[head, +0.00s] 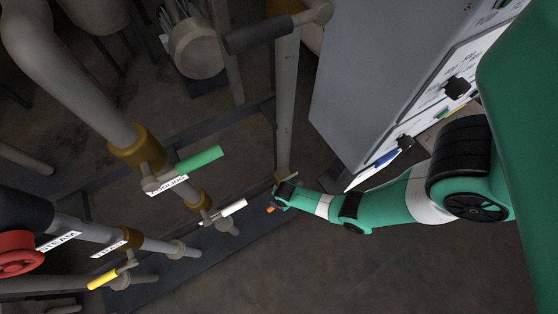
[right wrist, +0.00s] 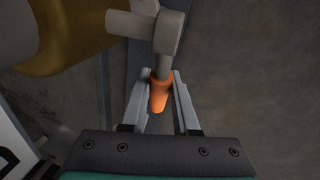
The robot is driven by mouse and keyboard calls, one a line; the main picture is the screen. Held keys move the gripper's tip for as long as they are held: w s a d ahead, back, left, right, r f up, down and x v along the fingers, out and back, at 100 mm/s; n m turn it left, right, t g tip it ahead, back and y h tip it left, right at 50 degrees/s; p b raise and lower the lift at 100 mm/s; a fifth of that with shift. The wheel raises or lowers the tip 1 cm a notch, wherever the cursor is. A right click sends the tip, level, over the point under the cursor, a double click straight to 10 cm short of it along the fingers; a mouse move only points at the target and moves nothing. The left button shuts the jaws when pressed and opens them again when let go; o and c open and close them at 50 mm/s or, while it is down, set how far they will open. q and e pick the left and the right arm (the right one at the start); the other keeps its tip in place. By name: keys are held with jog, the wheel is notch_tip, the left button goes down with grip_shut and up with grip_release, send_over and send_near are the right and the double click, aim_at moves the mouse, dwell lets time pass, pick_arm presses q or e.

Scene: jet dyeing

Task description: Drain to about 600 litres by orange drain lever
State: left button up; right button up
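The orange drain lever (right wrist: 160,95) hangs from a grey valve stem in the right wrist view. My right gripper (right wrist: 162,76) is open, with one finger on each side of the orange handle. The left finger is very close to the handle, and a gap shows on the right. In the head view only a small bit of the orange lever (head: 271,209) shows beside my right gripper (head: 279,199). The arm comes in from the right. My left gripper is not in view. I cannot see a readable litre value.
A green lever (head: 199,159), a white lever (head: 233,208) and a yellow lever (head: 103,278) sit on pipes to the left. A red handwheel (head: 18,252) is at the far left. A grey cabinet (head: 365,85) stands at upper right. The floor (head: 330,270) below my arm is clear.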

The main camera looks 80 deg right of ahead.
grip_shut()
dwell(1.0)
